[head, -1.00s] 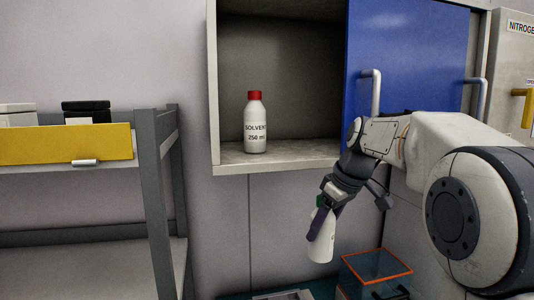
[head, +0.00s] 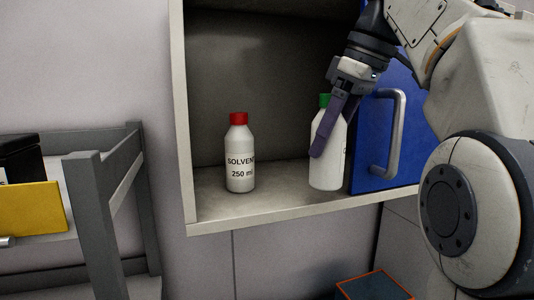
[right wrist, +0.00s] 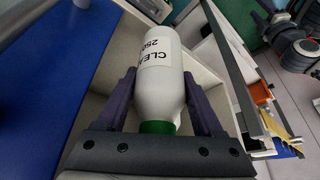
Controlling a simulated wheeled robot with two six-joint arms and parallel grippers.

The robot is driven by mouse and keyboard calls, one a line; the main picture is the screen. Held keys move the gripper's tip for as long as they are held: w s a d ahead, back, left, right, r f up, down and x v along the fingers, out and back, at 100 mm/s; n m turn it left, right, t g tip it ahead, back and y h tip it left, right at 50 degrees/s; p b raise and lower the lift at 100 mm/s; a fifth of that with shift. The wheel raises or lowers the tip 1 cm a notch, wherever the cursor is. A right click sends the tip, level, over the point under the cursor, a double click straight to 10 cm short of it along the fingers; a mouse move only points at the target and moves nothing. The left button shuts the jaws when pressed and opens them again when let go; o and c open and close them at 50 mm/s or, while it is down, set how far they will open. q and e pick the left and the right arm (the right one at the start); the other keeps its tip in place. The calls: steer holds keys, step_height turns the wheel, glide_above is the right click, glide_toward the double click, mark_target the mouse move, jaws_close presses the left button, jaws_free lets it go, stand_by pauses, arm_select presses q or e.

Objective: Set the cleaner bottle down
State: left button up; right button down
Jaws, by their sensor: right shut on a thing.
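The cleaner bottle (head: 328,160) is white with a green cap and stands about upright at the right side of the open cabinet, beside the blue door. My right gripper (head: 336,130) is shut on it from above. In the right wrist view the cleaner bottle (right wrist: 160,78) lies between the two fingers of my right gripper (right wrist: 158,98), with part of its label showing. Its base is at or just above the cabinet shelf (head: 270,200); I cannot tell whether it touches. My left gripper is not in view.
A white solvent bottle (head: 240,155) with a red cap stands on the shelf to the left, with free shelf between the bottles. The blue door (head: 418,140) with its handle is close on the right. A grey rack (head: 95,215) stands at the left.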

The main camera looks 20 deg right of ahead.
steer(key=w+a+f+p, duration=0.1)
steer(key=w+a, duration=0.1)
steer(key=w, duration=0.1)
steer(key=w+a+f+p, duration=0.1)
steer(key=w+a+p, duration=0.1)
steer(key=w, duration=0.1)
steer(key=w+a+p, duration=0.1)
steer(key=w+a, duration=0.1)
steer(key=w, duration=0.1)
steer(key=shift+w+a+f+p, duration=0.15)
steer(key=shift+a+f+p, duration=0.15)
steer(key=shift+a+f, duration=0.1)
steer(key=shift+f, duration=0.3)
steer(key=shift+f, duration=0.1)
steer(key=shift+c, duration=0.2)
jaws_free()
